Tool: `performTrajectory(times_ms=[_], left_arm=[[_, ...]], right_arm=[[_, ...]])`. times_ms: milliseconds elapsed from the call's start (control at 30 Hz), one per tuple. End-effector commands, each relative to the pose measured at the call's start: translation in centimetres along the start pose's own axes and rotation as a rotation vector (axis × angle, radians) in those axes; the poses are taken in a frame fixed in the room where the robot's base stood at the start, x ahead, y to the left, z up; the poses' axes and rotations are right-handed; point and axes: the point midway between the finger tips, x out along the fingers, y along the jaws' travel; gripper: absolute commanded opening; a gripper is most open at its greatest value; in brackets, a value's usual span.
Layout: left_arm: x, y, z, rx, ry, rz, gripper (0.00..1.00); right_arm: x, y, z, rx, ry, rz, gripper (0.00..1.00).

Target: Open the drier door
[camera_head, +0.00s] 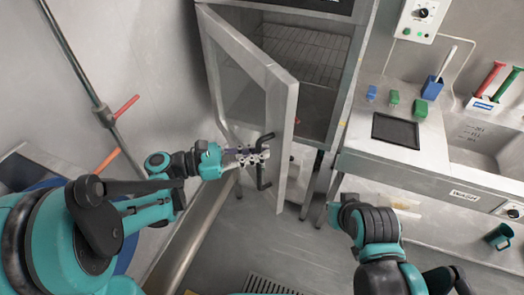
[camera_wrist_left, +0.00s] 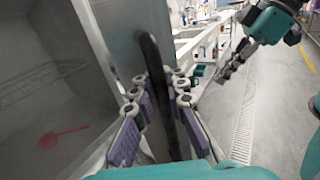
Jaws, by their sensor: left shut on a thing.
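The drier (camera_head: 305,52) is a metal cabinet with a wire rack inside. Its framed glass door (camera_head: 281,115) stands well open, swung out toward me and hinged at the left. The black bar handle (camera_head: 263,181) is on the door's outer face. My left gripper (camera_head: 260,156) is shut on this handle. In the left wrist view, its fingers (camera_wrist_left: 164,100) lie on both sides of the black handle (camera_wrist_left: 154,75). My right arm (camera_head: 375,225) is at the lower right. Its gripper shows small in the left wrist view (camera_wrist_left: 232,65), away from the door; its jaws are unclear.
A counter (camera_head: 400,160) with a dark tray (camera_head: 396,131), small coloured blocks and a sink (camera_head: 485,140) stands right of the drier. A pipe with red and orange levers (camera_head: 126,106) runs along the left wall. Floor (camera_head: 232,225) is clear below the door.

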Motion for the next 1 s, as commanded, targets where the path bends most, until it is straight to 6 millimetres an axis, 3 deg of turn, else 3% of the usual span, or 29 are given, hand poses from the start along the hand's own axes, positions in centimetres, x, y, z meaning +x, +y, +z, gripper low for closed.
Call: performTrajectory(times_ms=[100,167,200,567,1000], left_arm=[[0.0,0.0,0.0,0.000,0.001,0.001,0.00],[0.0,0.1,0.0,0.000,0.000,0.001,0.21],[0.0,0.1,0.0,0.000,0.000,0.001,0.22],[-0.7,0.1,0.0,0.000,0.000,0.004,0.22],[-7.1,0.1,0.0,0.000,0.000,0.004,0.22]], right_arm=[[0.0,0.0,0.0,0.000,0.000,0.000,0.00],[0.0,0.0,0.0,0.000,0.000,0.000,0.00],[0.0,0.0,0.0,0.000,0.000,0.000,0.00],[0.0,0.0,0.0,0.000,0.000,0.000,0.00],[0.0,0.0,0.0,0.000,0.000,0.000,0.00]])
